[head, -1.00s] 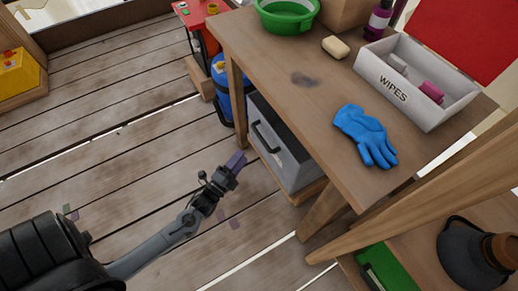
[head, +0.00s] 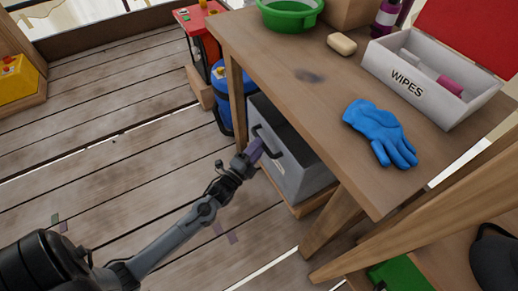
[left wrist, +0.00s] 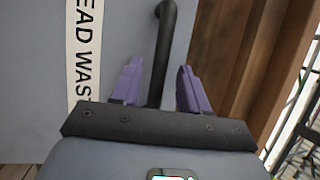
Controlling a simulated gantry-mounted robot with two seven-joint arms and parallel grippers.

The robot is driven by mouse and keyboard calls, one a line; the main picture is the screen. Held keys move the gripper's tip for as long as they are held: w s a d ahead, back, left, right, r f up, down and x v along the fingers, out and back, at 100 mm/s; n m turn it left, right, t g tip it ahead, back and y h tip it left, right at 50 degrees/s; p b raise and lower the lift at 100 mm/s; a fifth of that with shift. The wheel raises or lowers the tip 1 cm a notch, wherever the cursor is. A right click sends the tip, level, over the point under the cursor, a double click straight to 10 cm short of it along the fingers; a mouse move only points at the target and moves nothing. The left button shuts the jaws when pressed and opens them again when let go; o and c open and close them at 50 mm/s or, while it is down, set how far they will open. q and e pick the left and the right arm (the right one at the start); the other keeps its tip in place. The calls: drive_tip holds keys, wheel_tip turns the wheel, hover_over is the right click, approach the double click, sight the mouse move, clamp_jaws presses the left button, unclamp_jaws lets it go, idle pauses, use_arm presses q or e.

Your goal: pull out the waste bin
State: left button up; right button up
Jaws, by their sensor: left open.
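The waste bin (head: 302,172) is a grey box with a black bar handle (head: 267,140) on its front, under the wooden table. In the left wrist view its front (left wrist: 35,70) carries a white label strip (left wrist: 84,45) reading in part "EAD WAS". My left gripper (head: 256,150) is at the handle, with purple fingers. In the left wrist view the open fingers (left wrist: 160,88) stand on either side of the black handle (left wrist: 166,50), with gaps visible. The handle's lower end is hidden behind the gripper body. My right gripper is not in view.
The wooden table (head: 300,95) overhangs the bin, with a leg (head: 237,90) close to the gripper. A blue container (head: 222,95) stands left of the bin. A blue glove (head: 380,132) and a wipes box (head: 420,85) lie on top. Floor planks (head: 110,150) in front are clear.

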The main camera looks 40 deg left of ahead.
use_arm(q)
drive_tip(key=shift+w+r, duration=0.1)
drive_tip(key=shift+w, duration=0.45)
drive_tip(key=shift+c, duration=0.2)
clamp_jaws()
